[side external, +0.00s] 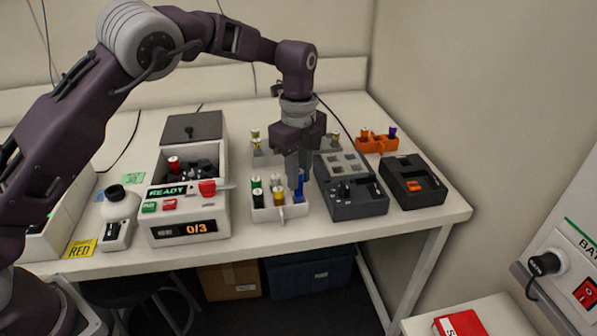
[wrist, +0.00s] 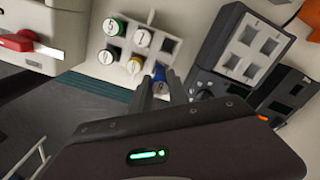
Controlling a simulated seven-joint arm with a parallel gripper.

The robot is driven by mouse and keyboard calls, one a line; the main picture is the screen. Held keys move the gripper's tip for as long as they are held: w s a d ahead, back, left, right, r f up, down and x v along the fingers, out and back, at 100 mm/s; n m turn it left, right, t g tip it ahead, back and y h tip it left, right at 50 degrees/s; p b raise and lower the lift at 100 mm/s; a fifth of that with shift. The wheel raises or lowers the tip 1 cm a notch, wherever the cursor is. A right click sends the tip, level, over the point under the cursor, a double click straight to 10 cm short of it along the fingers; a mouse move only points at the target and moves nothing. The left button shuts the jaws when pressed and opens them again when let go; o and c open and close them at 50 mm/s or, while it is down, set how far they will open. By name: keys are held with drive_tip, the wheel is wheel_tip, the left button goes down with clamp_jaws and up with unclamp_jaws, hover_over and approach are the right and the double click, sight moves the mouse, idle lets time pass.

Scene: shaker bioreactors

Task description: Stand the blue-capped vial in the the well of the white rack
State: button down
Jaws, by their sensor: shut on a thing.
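The blue-capped vial (side external: 299,187) is upright between the fingers of my gripper (side external: 297,178), at the right end of the front white rack (side external: 281,213). In the wrist view the blue vial (wrist: 160,72) shows between my two fingertips (wrist: 160,84), at a corner of the white rack (wrist: 122,72). My gripper is shut on it. Several other vials stand in this rack, with green, yellow and other caps. The vial's lower end is partly hidden, so I cannot tell how deep it sits in a well.
A dark grey block with square wells (side external: 350,205) stands close to the right of the rack. A black box (side external: 412,182) and an orange rack (side external: 376,142) lie further right. A white machine (side external: 188,216) reading READY and 0/3 is at left. Another pale rack with vials stands behind.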

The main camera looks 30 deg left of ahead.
sight(299, 197)
drive_tip(key=shift+f, duration=0.95)
idle(0.4)
drive_tip(key=shift+f, duration=0.9)
drive_tip(key=shift+f, duration=0.1)
drive_tip(key=c, duration=1.2)
unclamp_jaws()
drive_tip(key=shift+r, duration=3.55)
